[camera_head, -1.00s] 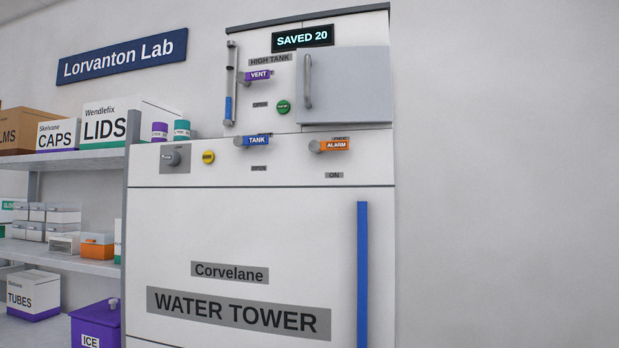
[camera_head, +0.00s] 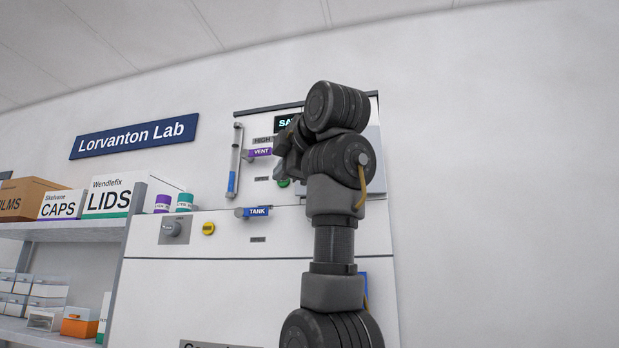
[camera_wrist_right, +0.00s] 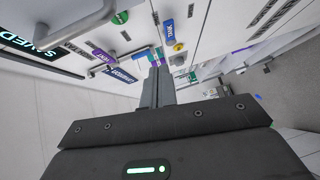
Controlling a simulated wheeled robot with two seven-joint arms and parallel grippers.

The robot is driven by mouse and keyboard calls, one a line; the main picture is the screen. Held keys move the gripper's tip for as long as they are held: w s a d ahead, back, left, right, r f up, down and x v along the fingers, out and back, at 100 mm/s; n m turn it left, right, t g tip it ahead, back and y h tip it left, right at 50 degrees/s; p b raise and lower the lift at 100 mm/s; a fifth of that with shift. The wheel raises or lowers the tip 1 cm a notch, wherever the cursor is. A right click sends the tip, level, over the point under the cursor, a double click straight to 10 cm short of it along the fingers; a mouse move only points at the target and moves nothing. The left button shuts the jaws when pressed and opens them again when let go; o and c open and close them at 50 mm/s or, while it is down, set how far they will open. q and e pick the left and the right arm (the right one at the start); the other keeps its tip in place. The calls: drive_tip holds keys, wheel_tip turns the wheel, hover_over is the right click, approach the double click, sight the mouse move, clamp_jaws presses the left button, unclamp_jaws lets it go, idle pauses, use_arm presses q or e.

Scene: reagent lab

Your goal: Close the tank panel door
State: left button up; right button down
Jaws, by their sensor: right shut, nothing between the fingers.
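The tank panel door is a pale grey panel (camera_head: 373,150) at the upper right of the white water tower (camera_head: 250,235). My right arm hides most of it in the head view, so I cannot tell how far it stands open. Its grey bar handle (camera_wrist_right: 76,26) shows at the upper left of the right wrist view. My right gripper (camera_wrist_right: 158,72) is shut and empty, its fingers apart from the handle. In the head view the gripper (camera_head: 284,152) is mostly hidden behind my own wrist, in front of the tower's upper part. My left gripper is not in view.
A purple VENT tag (camera_head: 259,152), a blue TANK handle (camera_head: 254,212), a yellow knob (camera_head: 208,228) and a grey dial (camera_head: 172,229) protrude from the tower. Shelves with boxes (camera_head: 107,197) stand at the left. The wall to the right is bare.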

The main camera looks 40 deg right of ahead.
drive_tip(key=s+r+n+t, duration=0.1)
drive_tip(key=s+r, duration=0.6)
drive_tip(key=s, duration=0.6)
drive_tip(key=w+d+p, duration=0.6)
drive_tip(key=w+p, duration=0.6)
drive_tip(key=shift+w+d+p, duration=0.2)
drive_tip(key=shift+d+p, duration=0.1)
drive_tip(key=shift+a+r, duration=0.1)
drive_tip(key=shift+a, duration=0.05)
drive_tip(key=shift+h, duration=0.3)
